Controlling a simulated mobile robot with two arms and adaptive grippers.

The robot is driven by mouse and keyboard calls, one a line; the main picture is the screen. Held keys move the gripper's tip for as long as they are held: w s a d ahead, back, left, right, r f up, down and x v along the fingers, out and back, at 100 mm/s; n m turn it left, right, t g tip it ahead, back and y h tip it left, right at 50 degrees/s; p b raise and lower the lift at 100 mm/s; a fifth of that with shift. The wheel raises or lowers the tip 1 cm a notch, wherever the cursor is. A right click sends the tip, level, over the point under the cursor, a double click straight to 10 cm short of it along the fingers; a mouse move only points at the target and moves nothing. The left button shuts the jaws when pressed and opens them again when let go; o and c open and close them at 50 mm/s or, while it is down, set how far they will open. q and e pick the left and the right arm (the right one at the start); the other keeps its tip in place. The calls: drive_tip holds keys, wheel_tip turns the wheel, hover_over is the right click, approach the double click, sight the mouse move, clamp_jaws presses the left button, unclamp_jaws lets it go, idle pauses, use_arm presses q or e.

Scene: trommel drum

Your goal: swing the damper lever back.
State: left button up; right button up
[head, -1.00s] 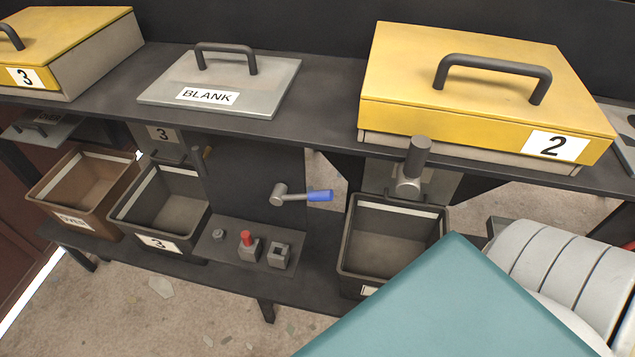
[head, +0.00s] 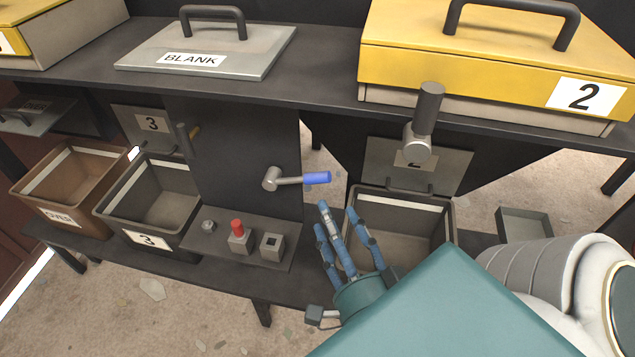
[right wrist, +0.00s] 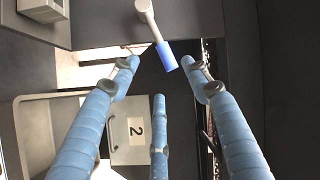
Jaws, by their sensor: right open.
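The damper lever (head: 290,180) is a grey arm with a blue grip on the dark upright panel. It sticks out to the right, about level, in the head view. My right gripper (head: 345,220) is open and empty just below and right of the blue grip, with its blue fingers pointing up. In the right wrist view the lever's blue grip (right wrist: 166,57) shows ahead between the spread fingertips of the right gripper (right wrist: 164,75), and I see no contact. My left gripper is in neither view.
A dark bin (head: 357,200) stands behind my right fingers, below a grey cylinder handle (head: 430,105). A small ledge (head: 205,240) under the lever carries a red button (head: 238,228) and other controls. Bin 3 (head: 108,212) is left of it. Yellow lid 2 (head: 480,65) is above right.

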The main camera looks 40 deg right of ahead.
sight(317, 179)
drive_tip(key=p+x, duration=0.1)
drive_tip(key=x, duration=0.2)
drive_tip(key=p+x, duration=0.1)
drive_tip(key=x, duration=0.2)
drive_tip(key=p+x, duration=0.1)
drive_tip(key=x, duration=0.3)
drive_tip(key=shift+s+d+r, duration=0.1)
drive_tip(key=shift+d+r, duration=0.05)
drive_tip(key=shift+r, duration=0.2)
drive_tip(key=shift+w+d+f, duration=0.1)
drive_tip(key=shift+w+d, duration=0.1)
drive_tip(key=shift+w, duration=0.2)
clamp_jaws()
